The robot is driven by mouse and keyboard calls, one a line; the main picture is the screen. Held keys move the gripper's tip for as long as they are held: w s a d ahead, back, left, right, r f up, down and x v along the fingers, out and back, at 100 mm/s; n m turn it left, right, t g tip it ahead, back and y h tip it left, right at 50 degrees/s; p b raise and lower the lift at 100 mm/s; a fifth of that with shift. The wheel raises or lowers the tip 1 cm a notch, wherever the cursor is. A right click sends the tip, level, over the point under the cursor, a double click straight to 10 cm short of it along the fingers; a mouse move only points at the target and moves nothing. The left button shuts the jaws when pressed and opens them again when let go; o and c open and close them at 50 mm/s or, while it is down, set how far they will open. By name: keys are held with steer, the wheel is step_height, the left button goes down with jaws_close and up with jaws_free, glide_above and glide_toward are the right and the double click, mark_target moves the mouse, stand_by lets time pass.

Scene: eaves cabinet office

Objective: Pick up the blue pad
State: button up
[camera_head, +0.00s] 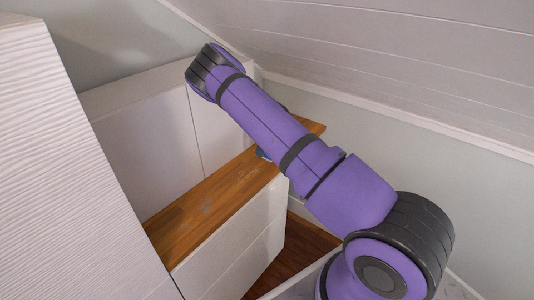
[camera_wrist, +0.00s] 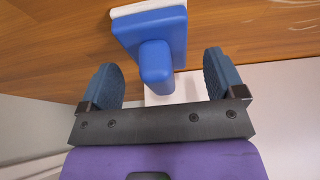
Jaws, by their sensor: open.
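The blue pad (camera_wrist: 165,26) is in the wrist view, a flat blue block with a rounded blue knob on it. White edges show at its top end and below the knob. It is at the wooden counter top (camera_wrist: 60,45). My gripper (camera_wrist: 161,62) is open, with its two blue-grey fingers on either side of the knob and visible gaps to both. Nothing is held. In the head view my arm hides most of the gripper; a small dark bluish shape shows under the arm at the counter, and I cannot tell whether it is pad or finger.
The wooden counter (camera_head: 207,203) tops a white low cabinet (camera_head: 238,250). White cabinet doors (camera_head: 150,150) stand behind it, and a tall ribbed white panel (camera_head: 60,180) stands at the left. The sloped ceiling (camera_head: 400,60) hangs over my arm. The near counter surface looks clear.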

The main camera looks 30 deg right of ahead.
steer(key=shift+x, duration=0.75)
steer(key=c, duration=1.1)
steer(key=shift+r, duration=0.15)
steer(key=shift+r, duration=0.9)
steer(key=shift+s+a+r, duration=0.1)
steer(key=shift+s+r, duration=0.15)
steer(key=shift+r, duration=0.55)
steer(key=s+a+r, duration=0.1)
steer(key=s+a, duration=0.3)
steer(key=s, duration=1.1)
steer(key=shift+a+r, duration=0.1)
steer(key=shift+r, duration=0.05)
